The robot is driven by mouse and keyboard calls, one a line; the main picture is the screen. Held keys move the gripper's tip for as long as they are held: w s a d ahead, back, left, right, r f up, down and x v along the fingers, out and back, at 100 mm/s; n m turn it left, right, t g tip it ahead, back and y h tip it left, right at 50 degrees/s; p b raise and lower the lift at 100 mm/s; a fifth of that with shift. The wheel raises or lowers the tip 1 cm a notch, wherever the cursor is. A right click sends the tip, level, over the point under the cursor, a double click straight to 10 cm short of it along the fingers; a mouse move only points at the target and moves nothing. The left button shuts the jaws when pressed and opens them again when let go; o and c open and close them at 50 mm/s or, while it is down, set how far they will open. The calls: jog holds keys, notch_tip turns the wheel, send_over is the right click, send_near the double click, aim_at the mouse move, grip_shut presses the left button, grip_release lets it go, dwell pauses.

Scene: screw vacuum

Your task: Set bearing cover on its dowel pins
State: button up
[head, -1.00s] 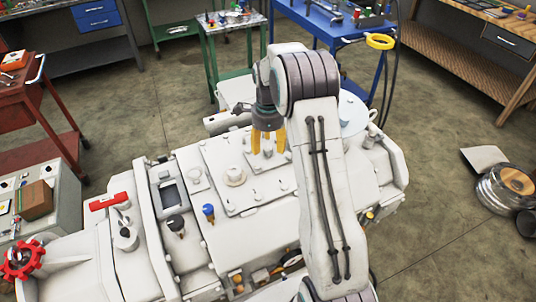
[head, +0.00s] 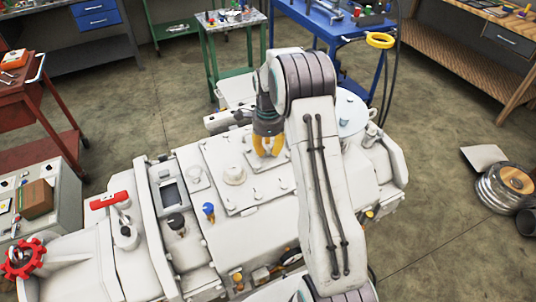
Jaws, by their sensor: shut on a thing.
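My gripper (head: 267,151), with yellow fingers, points down over the top of the white machine (head: 215,172). Its fingers are shut on a raised part of a small pale plate (head: 256,164), which looks like the bearing cover. The gripped part is mostly hidden between the fingers. The plate sits at or very close to the machine's flat top panel; I cannot tell whether it touches. No dowel pins can be made out under it.
A round knob (head: 234,174), a blue-topped fitting (head: 208,211) and a black cap (head: 176,222) stand up from the machine top. A red handle (head: 110,200) is at left. A blue cart (head: 340,30) and green table (head: 230,18) stand behind.

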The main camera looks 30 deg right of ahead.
grip_shut()
jog(key=shift+r, duration=0.1)
